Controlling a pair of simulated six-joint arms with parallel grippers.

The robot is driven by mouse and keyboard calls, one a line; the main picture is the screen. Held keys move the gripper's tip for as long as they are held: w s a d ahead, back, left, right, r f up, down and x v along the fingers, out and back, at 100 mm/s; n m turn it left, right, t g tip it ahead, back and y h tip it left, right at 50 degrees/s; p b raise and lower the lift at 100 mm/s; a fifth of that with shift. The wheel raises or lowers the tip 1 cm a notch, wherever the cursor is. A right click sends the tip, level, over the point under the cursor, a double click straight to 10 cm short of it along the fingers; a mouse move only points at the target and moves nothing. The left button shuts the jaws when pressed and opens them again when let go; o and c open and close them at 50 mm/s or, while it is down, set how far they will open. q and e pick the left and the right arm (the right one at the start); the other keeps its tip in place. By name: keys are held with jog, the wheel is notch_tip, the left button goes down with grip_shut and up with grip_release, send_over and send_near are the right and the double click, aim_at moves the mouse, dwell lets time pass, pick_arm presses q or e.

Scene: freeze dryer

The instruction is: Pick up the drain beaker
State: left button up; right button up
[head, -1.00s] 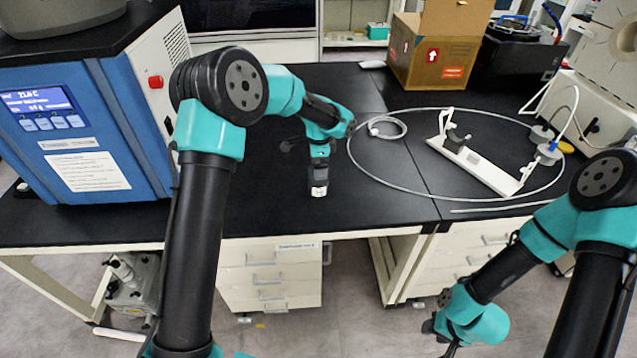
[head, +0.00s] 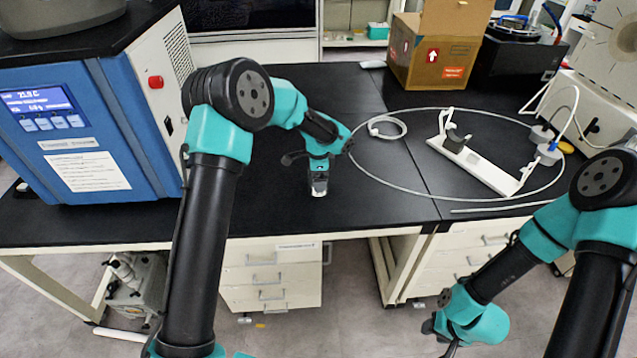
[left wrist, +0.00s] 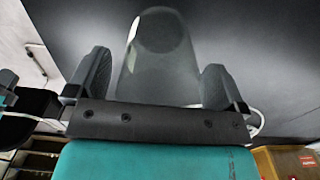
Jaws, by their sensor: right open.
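The drain beaker (left wrist: 160,55) is a translucent grey vessel in the left wrist view. It stands between the two fingers of my left gripper (left wrist: 155,80), which are spread apart on either side of it. I cannot tell whether both fingers press on it. In the head view my left gripper (head: 318,180) points down over the black bench near its front edge, with the small pale beaker (head: 319,189) at its tip. My right gripper (head: 440,335) is open, low at the bottom right in front of the bench, partly hidden by its own arm.
A blue freeze dryer (head: 125,110) stands at the left of the bench (head: 290,215). A white stand (head: 475,163) lies inside a loop of thin tubing (head: 400,188) on the right. A cardboard box (head: 432,62) is at the back. The bench around my left gripper is clear.

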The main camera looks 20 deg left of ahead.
pick_arm(q)
jog(key=c, duration=0.9)
jog(key=shift+r, duration=0.1)
jog(key=s+d+r, duration=0.2)
jog(key=s, duration=0.5)
jog(key=s+d+r, duration=0.2)
jog(key=s, duration=0.6)
jog(key=shift+s+d+r, duration=0.2)
jog(key=shift+r, duration=0.2)
